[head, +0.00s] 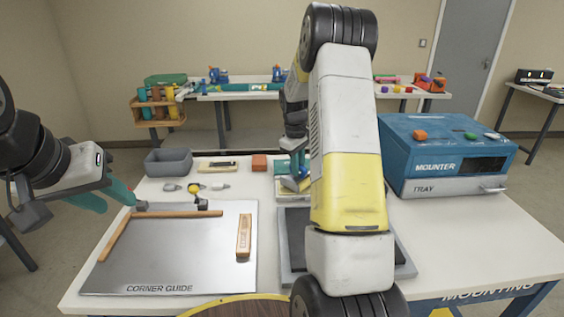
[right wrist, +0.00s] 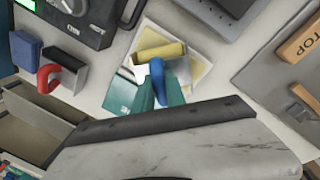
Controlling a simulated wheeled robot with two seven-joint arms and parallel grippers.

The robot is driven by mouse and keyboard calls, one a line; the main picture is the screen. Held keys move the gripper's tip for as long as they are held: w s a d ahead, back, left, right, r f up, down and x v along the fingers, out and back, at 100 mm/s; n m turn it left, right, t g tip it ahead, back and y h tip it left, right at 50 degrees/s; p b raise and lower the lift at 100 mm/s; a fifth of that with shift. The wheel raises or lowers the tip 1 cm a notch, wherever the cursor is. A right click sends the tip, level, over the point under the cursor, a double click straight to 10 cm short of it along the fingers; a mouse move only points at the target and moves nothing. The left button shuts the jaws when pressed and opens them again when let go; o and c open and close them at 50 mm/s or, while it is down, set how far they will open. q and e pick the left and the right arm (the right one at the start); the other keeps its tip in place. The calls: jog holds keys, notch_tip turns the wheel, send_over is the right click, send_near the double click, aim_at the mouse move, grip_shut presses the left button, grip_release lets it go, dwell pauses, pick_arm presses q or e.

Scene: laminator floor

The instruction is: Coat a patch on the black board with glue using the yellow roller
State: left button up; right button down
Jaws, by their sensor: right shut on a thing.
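My right gripper (head: 296,172) is shut on the blue handle (right wrist: 157,78) of the yellow roller (right wrist: 160,53). The roller head lies over a white tray (right wrist: 127,72) with a pale yellow area in it; I cannot tell whether it touches. The tray sits on the table behind the black board, and my right arm hides much of it in the head view. The black board (head: 292,224) lies in a grey frame at the table's middle, partly hidden by my right arm. My left gripper (head: 106,198) is open and empty at the table's left edge.
A metal corner guide plate (head: 180,255) with wooden strips lies left of the board. A grey bin (head: 168,162) and small items stand behind it. The blue mounter (head: 445,155) stands at the right. Bare table lies right of the board.

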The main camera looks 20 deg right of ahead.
jog(key=shift+f, duration=0.1)
dwell(0.3)
jog(key=shift+r, duration=3.55)
